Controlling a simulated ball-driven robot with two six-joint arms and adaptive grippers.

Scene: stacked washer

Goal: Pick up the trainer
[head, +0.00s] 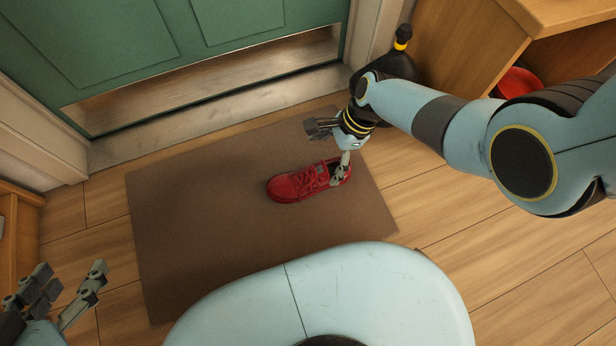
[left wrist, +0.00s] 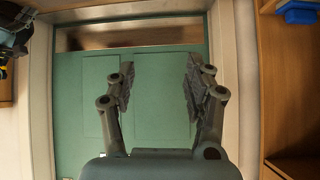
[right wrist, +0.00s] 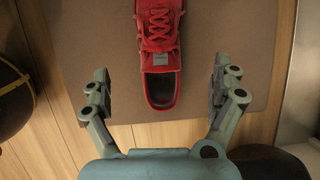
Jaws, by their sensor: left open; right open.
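The trainer (head: 296,184) is a red laced shoe lying upright on the brown doormat (head: 190,240). In the head view its toe points left and its heel right. My right gripper (head: 333,152) is open at the heel end of the trainer, with one finger overlapping the heel in the head view. In the right wrist view the trainer (right wrist: 160,45) shows its laces and dark opening, lying ahead and between the spread fingers of my right gripper (right wrist: 160,88), with gaps on both sides. My left gripper (head: 72,283) is open and empty at the lower left; it also shows in the left wrist view (left wrist: 158,82).
A green door (head: 130,50) with a pale sill (head: 210,115) stands behind the mat. A wooden shelf unit (head: 465,45) at the upper right holds a red item (head: 517,82). A blue item (left wrist: 300,12) shows in the left wrist view. Mat and floor around the trainer are clear.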

